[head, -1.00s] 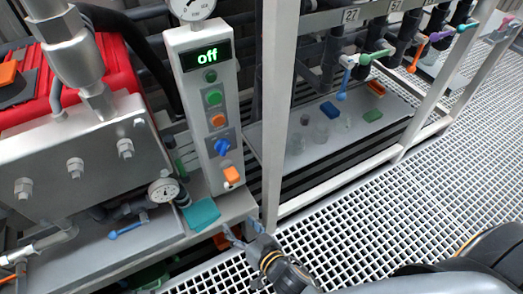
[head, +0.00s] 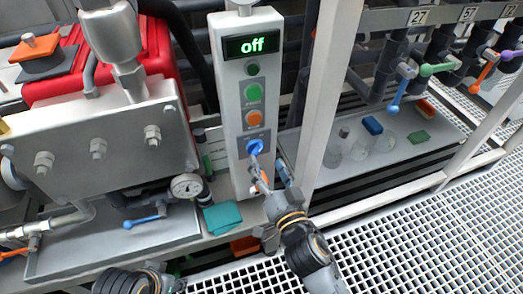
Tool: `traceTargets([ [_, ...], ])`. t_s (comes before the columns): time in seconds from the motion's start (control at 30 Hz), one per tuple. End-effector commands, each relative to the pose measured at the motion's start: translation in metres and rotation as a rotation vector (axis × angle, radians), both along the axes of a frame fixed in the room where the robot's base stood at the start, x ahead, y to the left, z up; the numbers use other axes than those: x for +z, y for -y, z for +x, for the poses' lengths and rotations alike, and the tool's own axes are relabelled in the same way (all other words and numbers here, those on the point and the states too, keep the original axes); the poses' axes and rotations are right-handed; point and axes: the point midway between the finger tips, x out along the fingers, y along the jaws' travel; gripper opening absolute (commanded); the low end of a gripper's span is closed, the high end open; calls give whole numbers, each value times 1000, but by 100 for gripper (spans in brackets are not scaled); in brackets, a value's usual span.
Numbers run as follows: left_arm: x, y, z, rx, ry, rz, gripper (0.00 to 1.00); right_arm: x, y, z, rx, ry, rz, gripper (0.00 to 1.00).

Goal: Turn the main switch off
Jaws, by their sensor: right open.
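The grey control box (head: 231,120) stands upright left of the white post. My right gripper (head: 268,167) is open in front of the box. One fingertip is at the knob's lower edge; I cannot tell whether it touches. The fingers partly hide the orange part under the knob. My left gripper (head: 168,283) is only partly in view at the bottom edge.
A white post (head: 322,95) rises close right of my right gripper. A pressure gauge (head: 187,187) and a teal cloth (head: 222,217) are at the lower left. A shelf (head: 350,180) with sponges and glass vessels is right. Grating floor lies open at lower right.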

Motion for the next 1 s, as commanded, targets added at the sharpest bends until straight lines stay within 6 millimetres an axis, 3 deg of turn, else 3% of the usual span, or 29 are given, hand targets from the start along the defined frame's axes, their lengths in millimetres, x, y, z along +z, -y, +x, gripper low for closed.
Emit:
traceTargets([
  [0.1, -1, 0, 0, 0, 0, 0, 40, 0, -7, 21, 0, 3, -2, 64],
  [0.3, -2, 0, 0, 0, 0, 0, 40, 0, -14, 42, 1, 0, 0, 64],
  [0.67, -2, 0, 0, 0, 1, 0, 40, -1, -16, 48, 1, -1, 1, 64],
  [0.77, -2, 0, 0, 0, 1, 0, 40, -1, -16, 48, 1, -1, 1, 50],
  [0.93, -2, 0, 0, 0, 1, 0, 40, -1, -16, 48, 1, -1, 1, 15],
  [1.0, -2, 0, 0, 0, 1, 0, 40, -1, -16, 48, 0, -1, 0, 11],
])
